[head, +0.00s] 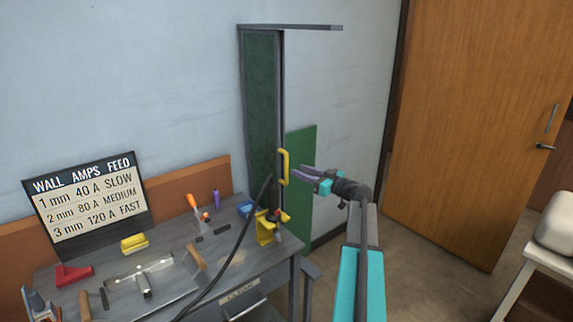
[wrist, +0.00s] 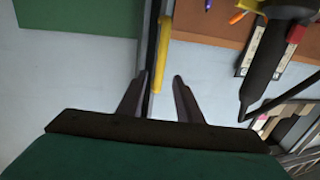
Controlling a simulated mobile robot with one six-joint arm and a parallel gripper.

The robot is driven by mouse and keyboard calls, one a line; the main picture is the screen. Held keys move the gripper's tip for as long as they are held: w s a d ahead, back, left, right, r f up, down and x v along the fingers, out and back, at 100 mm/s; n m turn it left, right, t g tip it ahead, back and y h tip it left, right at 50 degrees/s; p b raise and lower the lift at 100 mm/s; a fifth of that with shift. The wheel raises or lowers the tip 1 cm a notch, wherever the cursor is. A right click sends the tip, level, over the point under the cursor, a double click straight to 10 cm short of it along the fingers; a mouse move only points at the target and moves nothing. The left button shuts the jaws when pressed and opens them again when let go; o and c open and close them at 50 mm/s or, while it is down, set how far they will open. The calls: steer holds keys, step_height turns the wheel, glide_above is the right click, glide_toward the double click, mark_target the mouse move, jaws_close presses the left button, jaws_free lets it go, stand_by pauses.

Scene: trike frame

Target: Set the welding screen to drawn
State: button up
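The welding screen (head: 262,105) is a narrow dark green panel in a grey frame, at the left end of an overhead rail (head: 312,27); the rail to its right is bare. A yellow upright handle (head: 283,167) is on its right edge. The handle also shows in the wrist view (wrist: 163,50). My gripper (head: 296,174) is just right of the handle, fingers pointing left. In the wrist view my gripper (wrist: 160,77) is open, with the handle's end between or just beyond the fingertips. I cannot tell whether they touch.
A workbench (head: 185,262) with tools and a yellow clamp (head: 266,228) stands below left. A black cable (head: 240,235) crosses it. A green board (head: 301,165) stands behind the handle. A wooden door (head: 480,120) is at right. Floor between is free.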

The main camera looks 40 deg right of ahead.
steer(key=p, duration=0.2)
glide_above(286, 181)
steer(key=shift+w+d, duration=0.25)
steer(key=shift+d, duration=0.1)
jaws_close()
